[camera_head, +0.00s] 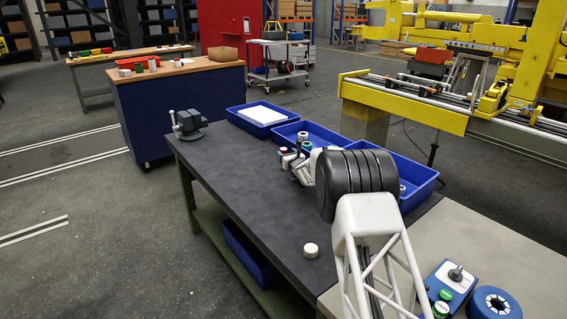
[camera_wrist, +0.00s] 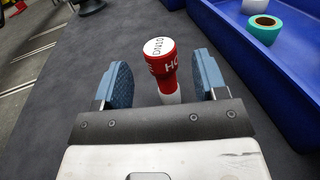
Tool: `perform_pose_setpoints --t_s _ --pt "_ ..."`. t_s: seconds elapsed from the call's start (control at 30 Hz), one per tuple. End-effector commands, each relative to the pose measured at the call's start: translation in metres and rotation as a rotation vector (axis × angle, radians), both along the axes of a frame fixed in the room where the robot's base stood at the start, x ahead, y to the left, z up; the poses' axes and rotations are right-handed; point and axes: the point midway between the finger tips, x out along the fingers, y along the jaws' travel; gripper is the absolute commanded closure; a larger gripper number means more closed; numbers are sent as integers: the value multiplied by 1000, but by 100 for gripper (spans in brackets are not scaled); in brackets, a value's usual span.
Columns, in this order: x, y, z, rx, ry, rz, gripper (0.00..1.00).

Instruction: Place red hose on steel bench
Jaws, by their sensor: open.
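The red hose (camera_wrist: 162,65) is a small red cylinder with a white top marked DN10 and a white lower part. In the wrist view it stands between the fingers, with a gap on each side. My gripper (camera_wrist: 163,78) is open around it with blue pads. In the head view my gripper (camera_head: 299,167) is low over the dark-topped bench (camera_head: 235,170), and my arm hides much of what is around it. I take this green-legged bench as the steel bench, but its name is not shown.
Blue trays (camera_head: 318,128) line the bench's far edge; one tray (camera_wrist: 262,75) holds a green-and-tan roll (camera_wrist: 265,28). A vise (camera_head: 188,124) stands at the back left corner. A small white cylinder (camera_head: 311,250) is near the front. The bench's left middle is clear.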

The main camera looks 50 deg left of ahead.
Motion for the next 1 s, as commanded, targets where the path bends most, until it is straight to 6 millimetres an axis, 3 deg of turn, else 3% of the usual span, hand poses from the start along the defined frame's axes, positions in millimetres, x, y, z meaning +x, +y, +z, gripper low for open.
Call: perform_pose_setpoints --t_s 0.47,1.0 --pt "1 6 1 1 0 0 34" --pt "10 40 0 0 0 0 34"
